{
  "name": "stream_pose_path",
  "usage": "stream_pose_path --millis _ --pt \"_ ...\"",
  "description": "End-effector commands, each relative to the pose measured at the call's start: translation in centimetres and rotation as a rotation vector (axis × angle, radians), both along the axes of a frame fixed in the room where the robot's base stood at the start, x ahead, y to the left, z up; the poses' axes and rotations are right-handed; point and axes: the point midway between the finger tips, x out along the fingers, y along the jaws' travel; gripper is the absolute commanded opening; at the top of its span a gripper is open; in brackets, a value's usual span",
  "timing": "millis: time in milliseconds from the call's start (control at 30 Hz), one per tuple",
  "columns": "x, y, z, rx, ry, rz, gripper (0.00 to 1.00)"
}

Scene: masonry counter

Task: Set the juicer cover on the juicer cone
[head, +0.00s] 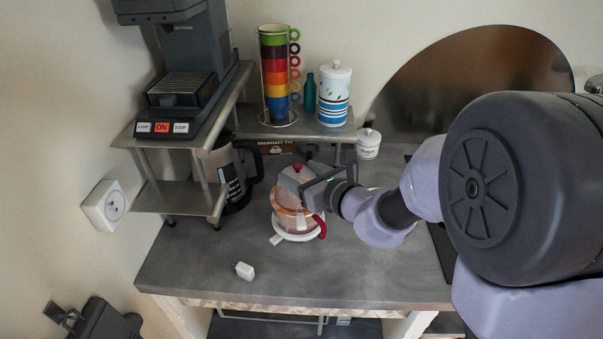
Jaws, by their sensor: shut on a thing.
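The juicer (296,222) stands on the grey counter, with a white base, an orange-tinted body and a red handle at its right. The juicer cover (291,178), pale with a small red knob, is at the top of the juicer. My gripper (303,181) reaches in from the right and is shut on the cover. The fingers and the cover overlap in this view, so the exact grip is partly hidden. The juicer cone is hidden beneath the cover and gripper. I cannot tell whether the cover touches the juicer or is just above it.
A metal shelf (180,197) with a coffee machine (181,60) stands at the left. Stacked colourful cups (274,75), a striped canister (334,95) and a small white jar (368,144) are behind. A white plug (244,271) lies in front. The front counter is mostly clear.

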Motion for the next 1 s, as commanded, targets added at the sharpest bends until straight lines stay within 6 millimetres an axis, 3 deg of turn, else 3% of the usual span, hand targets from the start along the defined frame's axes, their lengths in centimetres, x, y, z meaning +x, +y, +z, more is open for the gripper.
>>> stream_pose_path --millis 967,1000 --pt "-0.03 -0.05 -0.72 0.000 0.000 0.000 0.16" --pt "-0.03 -0.05 -0.74 0.000 0.000 0.000 0.64"
